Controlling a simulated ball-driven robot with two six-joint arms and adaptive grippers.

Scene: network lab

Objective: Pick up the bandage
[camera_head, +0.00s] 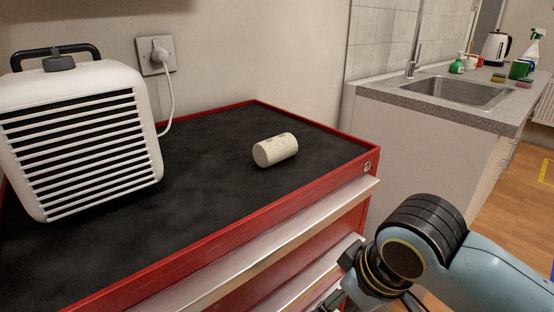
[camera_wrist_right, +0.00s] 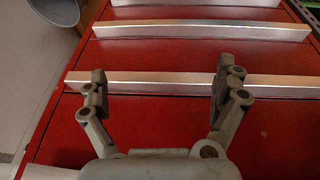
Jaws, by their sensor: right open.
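The bandage (camera_head: 275,150) is a cream-white roll lying on its side on the black top of the red tool cabinet (camera_head: 240,208). In the head view my right arm comes in from the lower right, its wrist low beside the cabinet's front right corner. The bandage is above and to the left of it, well apart. In the right wrist view my right gripper (camera_wrist_right: 158,85) is open and empty, facing the red drawer fronts with silver handles (camera_wrist_right: 190,83). The bandage is not in the wrist view. My left gripper is in neither view.
A white heater (camera_head: 82,140) stands on the cabinet's left side, its cord running to a wall socket (camera_head: 156,54). A raised red rim edges the cabinet top. A counter with a sink (camera_head: 455,92) is at the right. The black surface around the bandage is clear.

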